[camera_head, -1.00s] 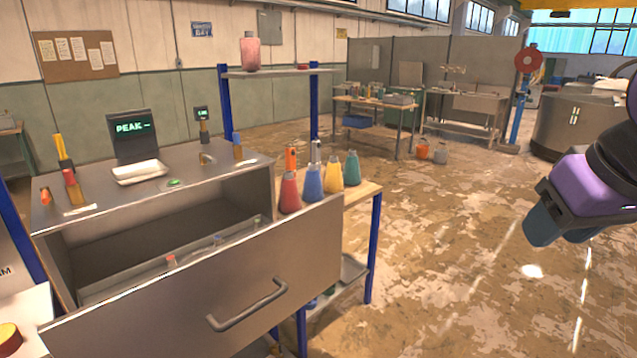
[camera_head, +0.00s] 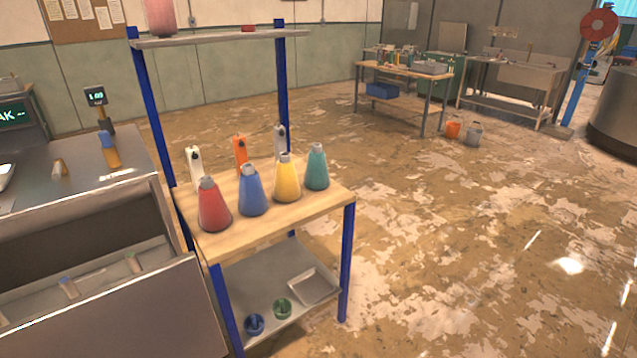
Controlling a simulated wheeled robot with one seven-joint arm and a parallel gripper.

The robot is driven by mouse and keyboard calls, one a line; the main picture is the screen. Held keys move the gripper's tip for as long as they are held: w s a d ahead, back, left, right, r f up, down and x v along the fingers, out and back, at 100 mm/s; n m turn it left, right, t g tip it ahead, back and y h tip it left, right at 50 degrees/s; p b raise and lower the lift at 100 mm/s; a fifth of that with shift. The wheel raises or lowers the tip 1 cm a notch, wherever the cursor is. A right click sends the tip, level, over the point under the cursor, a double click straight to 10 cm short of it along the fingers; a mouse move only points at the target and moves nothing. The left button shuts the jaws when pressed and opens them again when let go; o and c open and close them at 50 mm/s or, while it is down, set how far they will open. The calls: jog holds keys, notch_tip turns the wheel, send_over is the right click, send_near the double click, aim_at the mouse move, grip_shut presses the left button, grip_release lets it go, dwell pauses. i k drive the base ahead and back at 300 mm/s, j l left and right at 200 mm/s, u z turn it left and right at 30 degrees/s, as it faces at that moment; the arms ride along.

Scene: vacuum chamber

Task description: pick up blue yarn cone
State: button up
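The blue yarn cone (camera_head: 252,190) stands upright on the wooden top of a blue-legged shelf unit. It is in a row of cones, between the red cone (camera_head: 213,205) on its left and the yellow cone (camera_head: 287,178) on its right. A teal cone (camera_head: 317,167) stands at the right end of the row. My gripper is not in view.
The wooden shelf top (camera_head: 322,205) has bare room in front of the cones. Behind them stand white, orange and grey upright items. An upper shelf (camera_head: 215,38) overhangs the back. An open metal drawer (camera_head: 120,310) juts out at left. The floor at right is clear.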

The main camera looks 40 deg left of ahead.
aim_at(252, 200)
jog(key=i+u, duration=0.25)
jog(key=i, duration=0.35)
jog(key=i+l+u, duration=0.25)
jog(key=i, duration=0.3)
jog(key=i+j+u, duration=0.2)
jog(key=i+u, duration=0.5)
jog(key=u, duration=0.2)
jog(key=i+u, duration=0.45)
jog(key=i+l+u, duration=0.15)
jog(key=u, duration=0.3)
jog(key=i+l+u, duration=0.15)
jog(key=i+u, duration=0.15)
jog(key=i, duration=0.2)
